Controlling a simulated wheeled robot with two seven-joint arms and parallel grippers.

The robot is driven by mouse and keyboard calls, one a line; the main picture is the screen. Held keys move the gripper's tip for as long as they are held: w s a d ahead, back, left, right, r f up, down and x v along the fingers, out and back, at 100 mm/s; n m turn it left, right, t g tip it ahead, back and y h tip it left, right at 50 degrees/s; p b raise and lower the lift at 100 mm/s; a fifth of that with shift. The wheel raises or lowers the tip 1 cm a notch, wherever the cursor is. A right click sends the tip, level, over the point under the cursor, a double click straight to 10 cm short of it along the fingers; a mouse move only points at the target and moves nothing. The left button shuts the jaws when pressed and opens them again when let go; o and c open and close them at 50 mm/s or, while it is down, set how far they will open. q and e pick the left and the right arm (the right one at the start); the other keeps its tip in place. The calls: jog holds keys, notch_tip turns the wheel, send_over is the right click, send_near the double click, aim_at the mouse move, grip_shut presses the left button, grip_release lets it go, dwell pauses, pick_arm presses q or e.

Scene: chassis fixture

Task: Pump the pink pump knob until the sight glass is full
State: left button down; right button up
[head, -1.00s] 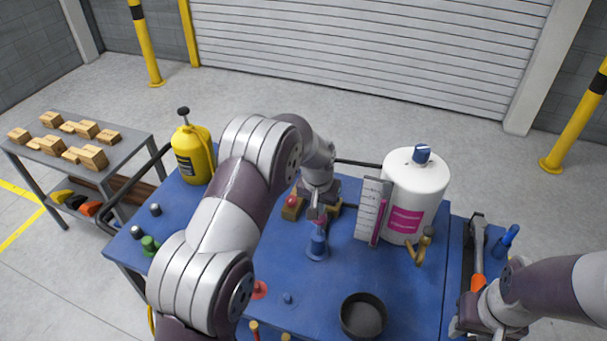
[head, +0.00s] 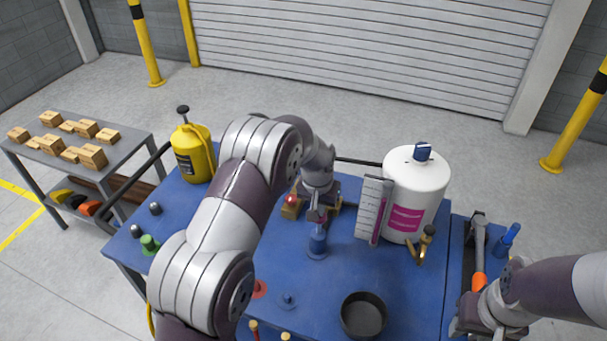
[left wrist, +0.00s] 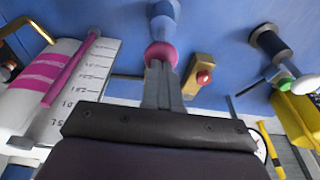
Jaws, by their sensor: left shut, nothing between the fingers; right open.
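The pink pump knob (left wrist: 160,52) tops the blue pump (head: 317,246) on the blue table, whose body also shows in the left wrist view (left wrist: 163,18). My left gripper (head: 317,214) is shut and empty, its fingertips (left wrist: 160,68) right at the knob; whether they touch it I cannot tell. In the head view the fingers mostly hide the knob. The sight glass (left wrist: 70,68) is a tube with pink in much of its length beside a white scale (head: 370,205); its exact level is unclear. My right gripper (head: 474,322) is open at the lower right, partly cut off.
A white tank (head: 414,190) with pink labels stands beside the scale, a brass valve (head: 424,243) at its front. A red button on a wooden-coloured block (left wrist: 203,74) sits near the pump. A yellow canister (head: 192,150) is at left, a black bowl (head: 363,316) in front.

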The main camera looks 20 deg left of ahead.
pick_arm(q)
jog(key=shift+f, duration=0.45)
notch_tip(320, 180, down, 4)
jog(key=b, duration=0.3)
jog(key=shift+s+f, duration=0.1)
jog(key=shift+f, duration=0.1)
notch_tip(320, 180, up, 6)
jog(key=p, duration=0.4)
jog(key=shift+f, duration=0.35)
